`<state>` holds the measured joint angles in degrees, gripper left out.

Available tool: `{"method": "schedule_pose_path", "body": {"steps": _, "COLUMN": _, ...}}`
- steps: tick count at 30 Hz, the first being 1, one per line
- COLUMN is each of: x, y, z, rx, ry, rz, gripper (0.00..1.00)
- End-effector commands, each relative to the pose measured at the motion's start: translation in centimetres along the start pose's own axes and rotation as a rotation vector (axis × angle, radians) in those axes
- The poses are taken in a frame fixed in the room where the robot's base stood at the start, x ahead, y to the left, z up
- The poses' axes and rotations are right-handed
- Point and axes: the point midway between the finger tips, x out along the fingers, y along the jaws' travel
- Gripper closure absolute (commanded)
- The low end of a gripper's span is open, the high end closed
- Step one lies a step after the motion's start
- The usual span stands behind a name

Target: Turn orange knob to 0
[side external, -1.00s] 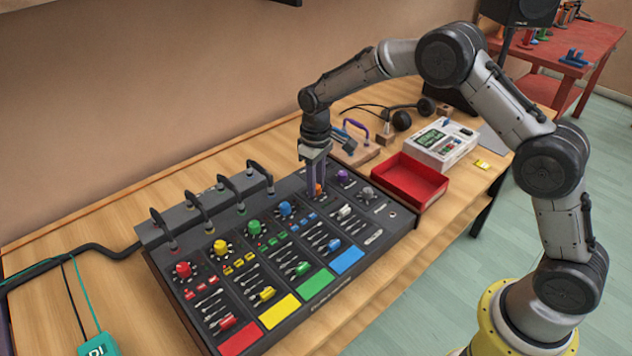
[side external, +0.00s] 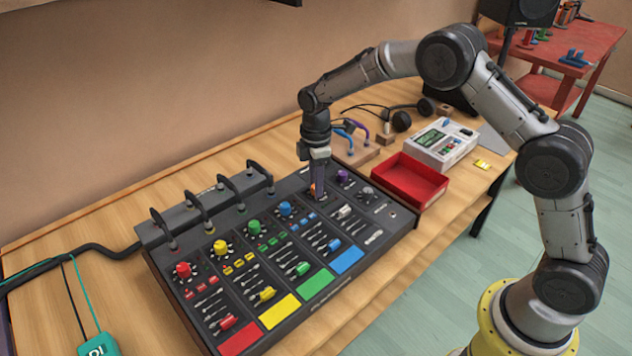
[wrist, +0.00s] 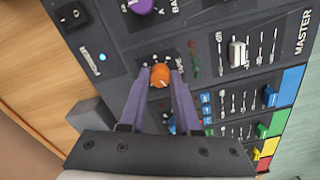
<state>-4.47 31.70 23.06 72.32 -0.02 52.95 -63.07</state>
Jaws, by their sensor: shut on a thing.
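The orange knob (wrist: 160,75) sits on the dark mixer panel (wrist: 110,25), between the fingertips of my gripper (wrist: 160,82) in the wrist view. My gripper is shut on it, with one finger on each side. In the side external view my gripper (side external: 317,190) points down at the panel, and only a sliver of the orange knob (side external: 313,188) shows beside the fingers. White marks ring the knob in the wrist view, but their numbers are too small to read.
A purple knob (side external: 342,176) is close to my gripper on the right, and a blue knob (side external: 285,208) is to the left. A red tray (side external: 410,182) stands right of the mixer.

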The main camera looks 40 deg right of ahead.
Motion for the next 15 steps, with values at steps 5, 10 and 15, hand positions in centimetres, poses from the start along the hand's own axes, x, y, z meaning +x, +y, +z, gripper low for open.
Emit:
{"method": "schedule_pose_path", "body": {"steps": 5, "x": -0.28, "y": 0.08, "z": -0.05, "rx": -0.147, "ry": 0.002, "rz": 0.003, "gripper": 1.0}}
{"method": "schedule_pose_path", "body": {"steps": 10, "x": -0.3, "y": 0.09, "z": -0.05, "rx": -0.262, "ry": 0.002, "rz": 0.004, "gripper": 1.0}}
{"method": "schedule_pose_path", "body": {"steps": 15, "x": -0.3, "y": 0.09, "z": -0.05, "rx": -0.342, "ry": 0.002, "rz": 0.004, "gripper": 1.0}}
